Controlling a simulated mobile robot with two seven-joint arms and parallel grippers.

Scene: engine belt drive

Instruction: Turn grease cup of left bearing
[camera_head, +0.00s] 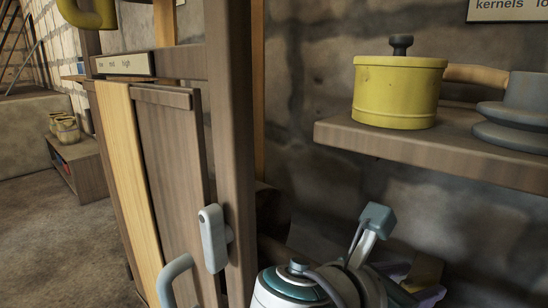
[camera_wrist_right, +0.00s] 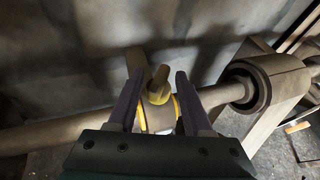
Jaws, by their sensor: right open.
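A yellow-brown grease cup (camera_wrist_right: 159,82) with an upright knob stands on a bearing around a shaft, in the middle of the right wrist view. My right gripper (camera_wrist_right: 158,76) is open, with one purple finger on each side of the cup. I cannot tell whether the fingers touch it. In the head view only bits of purple by my right arm show low at the right, and the cup cannot be made out. My left gripper is not in view.
The shaft (camera_wrist_right: 60,133) runs across the wrist view to a round brown collar (camera_wrist_right: 262,82) at the right; a stone wall is behind. In the head view, a shelf (camera_head: 345,138) with a yellow lidded pot (camera_head: 396,95) overhangs my arm. A wooden post (camera_head: 232,120) stands left.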

